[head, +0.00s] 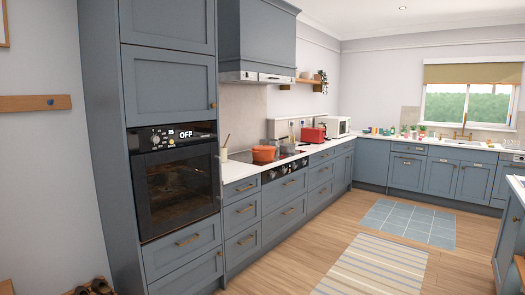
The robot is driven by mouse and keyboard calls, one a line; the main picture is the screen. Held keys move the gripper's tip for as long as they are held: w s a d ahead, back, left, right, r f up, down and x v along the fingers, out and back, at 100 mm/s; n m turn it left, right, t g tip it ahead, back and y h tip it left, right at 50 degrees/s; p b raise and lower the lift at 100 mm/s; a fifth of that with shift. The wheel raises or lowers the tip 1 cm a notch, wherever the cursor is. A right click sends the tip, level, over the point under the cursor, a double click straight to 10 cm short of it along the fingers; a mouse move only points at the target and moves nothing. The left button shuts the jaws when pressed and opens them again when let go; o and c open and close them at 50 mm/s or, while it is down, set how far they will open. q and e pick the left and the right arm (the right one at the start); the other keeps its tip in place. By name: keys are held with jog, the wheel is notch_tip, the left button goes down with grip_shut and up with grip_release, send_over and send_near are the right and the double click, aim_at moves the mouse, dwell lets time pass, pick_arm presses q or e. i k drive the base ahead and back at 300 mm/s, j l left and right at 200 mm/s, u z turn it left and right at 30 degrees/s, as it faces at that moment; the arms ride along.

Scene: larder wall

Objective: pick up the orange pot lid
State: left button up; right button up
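An orange pot (263,155) stands on the cooktop, on the counter to the right of the tall oven unit. An orange lid (264,149) appears to sit on top of it, though it is too small to tell its edge and knob clearly. Neither of my grippers shows in the head view. The pot is well ahead of me, across open floor.
The tall oven (178,178) is at left. A striped rug (372,268) and a blue mat (409,222) lie on clear wooden floor.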

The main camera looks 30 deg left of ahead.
aim_at(264, 147)
jog(key=i+j+u, duration=0.2)
jog(key=i, duration=0.2)
jog(key=i+u, duration=0.2)
jog(key=i, duration=0.15)
jog(key=i+j+u, duration=0.15)
jog(key=i, duration=1.3)
jog(key=i+u, duration=0.1)
jog(key=i, duration=1.35)
jog(key=i+l+u, duration=0.15)
jog(key=i, duration=1.3)
